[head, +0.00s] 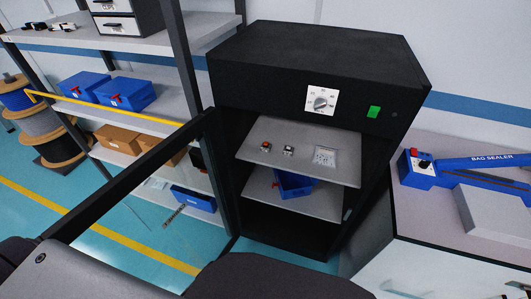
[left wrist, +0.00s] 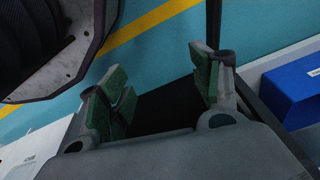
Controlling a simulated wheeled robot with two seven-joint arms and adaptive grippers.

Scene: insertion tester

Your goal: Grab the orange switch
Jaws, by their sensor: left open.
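A small switch with an orange-red top (head: 265,147) sits on the upper grey shelf (head: 338,177) inside the black cabinet (head: 320,60), near the shelf's left side. A second small switch with a dark top (head: 288,150) sits just right of it. My left gripper (left wrist: 158,88) shows in the left wrist view, with its green-padded fingers spread apart and nothing between them. It is over the floor, and the orange switch does not show in that view. Neither gripper's fingers show in the head view.
A white socket plate (head: 325,156) is right of the switches. A blue bin (head: 293,186) sits on the lower shelf. The cabinet's black-framed door (head: 130,163) stands open at left. A bench with a blue bag sealer (head: 418,170) is at right. A blue box (left wrist: 295,92) is right of my left gripper.

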